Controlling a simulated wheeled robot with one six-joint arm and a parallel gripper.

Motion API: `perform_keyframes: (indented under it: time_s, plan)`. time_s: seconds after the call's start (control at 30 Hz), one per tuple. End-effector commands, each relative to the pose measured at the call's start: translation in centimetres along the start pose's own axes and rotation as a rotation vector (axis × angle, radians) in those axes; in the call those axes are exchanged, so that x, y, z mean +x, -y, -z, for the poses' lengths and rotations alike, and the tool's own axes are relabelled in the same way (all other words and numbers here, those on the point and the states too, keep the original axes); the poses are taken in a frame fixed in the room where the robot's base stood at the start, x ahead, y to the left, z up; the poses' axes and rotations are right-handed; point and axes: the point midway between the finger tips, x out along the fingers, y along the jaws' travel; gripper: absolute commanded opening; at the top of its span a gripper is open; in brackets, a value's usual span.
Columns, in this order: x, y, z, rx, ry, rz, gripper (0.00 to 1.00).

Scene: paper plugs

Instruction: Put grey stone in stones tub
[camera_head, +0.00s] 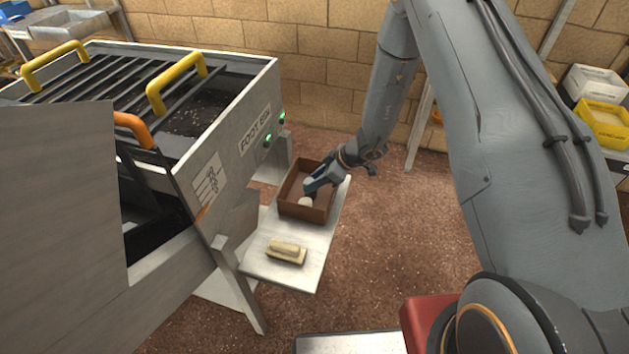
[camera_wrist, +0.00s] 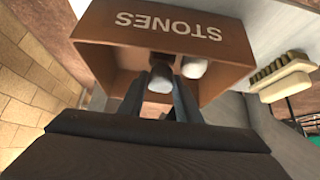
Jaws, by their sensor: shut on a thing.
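The stones tub is a brown open box (camera_head: 301,213) on a pale shelf in the head view. In the wrist view its wall (camera_wrist: 232,40) carries the word STONES, upside down. My gripper (camera_head: 309,188) reaches down into the tub. In the wrist view my gripper (camera_wrist: 168,92) is shut on the grey stone (camera_wrist: 161,79), which sits between the fingertips, within the tub's opening. Whether the stone touches the tub's floor cannot be told. A paler stone (camera_wrist: 194,67) lies beside it in the tub; a pale stone (camera_head: 305,201) also shows in the head view.
A brush (camera_head: 286,251) lies on the shelf (camera_head: 262,223) in front of the tub; it also shows in the wrist view (camera_wrist: 284,77). A large metal machine with yellow handles (camera_head: 176,82) stands at the left. A brick wall (camera_head: 320,75) is behind.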

Motion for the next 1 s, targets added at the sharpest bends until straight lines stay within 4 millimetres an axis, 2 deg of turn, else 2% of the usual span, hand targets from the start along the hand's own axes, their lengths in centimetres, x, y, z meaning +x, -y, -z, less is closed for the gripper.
perform_keyframes:
  time_s: [0.1, 0.13, 0.23, 0.57, 0.73, 1.0]
  plan:
    - [0.3, -0.1, -0.2, 0.000, 0.000, 0.000, 0.07]
    - [0.3, 0.0, -0.2, 0.000, 0.000, 0.000, 0.32]
    - [0.2, 0.0, -0.2, 0.000, 0.000, 0.000, 0.49]
    - [0.1, 0.0, -0.1, 0.000, 0.000, 0.000, 0.49]
    - [-0.6, 0.1, 0.4, 0.000, 0.000, 0.000, 0.49]
    - [-4.7, -0.2, 0.1, 0.000, 0.000, -0.003, 0.49]
